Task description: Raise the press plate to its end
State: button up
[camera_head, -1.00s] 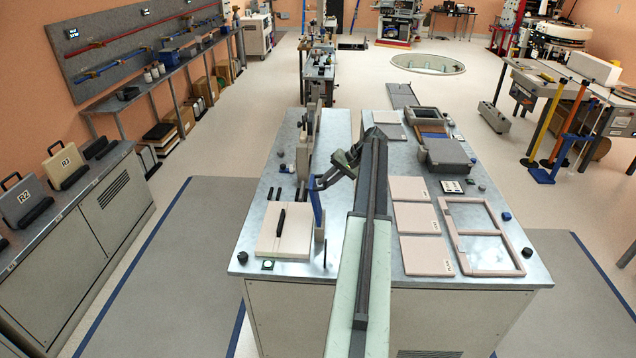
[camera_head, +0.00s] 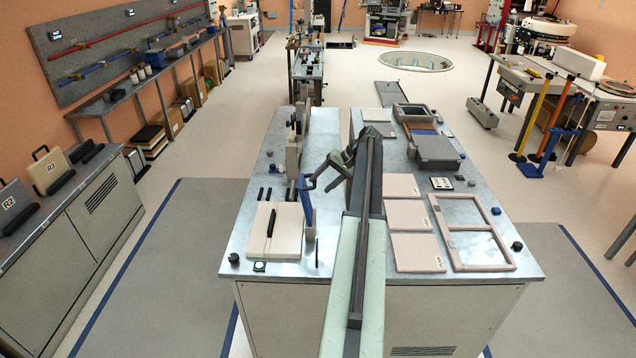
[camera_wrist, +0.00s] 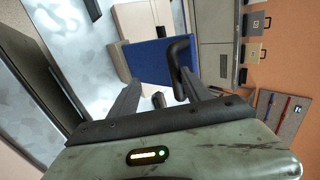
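A blue plate (camera_head: 306,201) with a dark curved handle stands upright on the left half of the bench; I take it for the press plate. In the wrist view the blue plate (camera_wrist: 158,62) fills the middle, and its handle (camera_wrist: 179,62) rises along its right edge. My gripper (camera_head: 338,166) is just right of the plate in the head view. In the wrist view my gripper (camera_wrist: 160,84) is open, its fingers apart. The handle's lower end shows between them, close to the right finger. I cannot tell whether they touch. Nothing is held.
A pale block (camera_head: 258,232) with a black handle lies beside the plate. Grey upright fixtures (camera_head: 294,150) stand behind it. Pale panels (camera_head: 407,215), an open frame (camera_head: 456,244) and a grey box (camera_head: 434,150) lie on the right half.

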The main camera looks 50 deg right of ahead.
jog(key=shift+s+f, duration=0.1)
jog(key=shift+s, duration=0.05)
dwell(0.3)
jog(key=p+v, duration=0.6)
jog(key=v, duration=0.2)
jog(key=shift+w+a, duration=0.1)
jog(key=shift+w, duration=0.1)
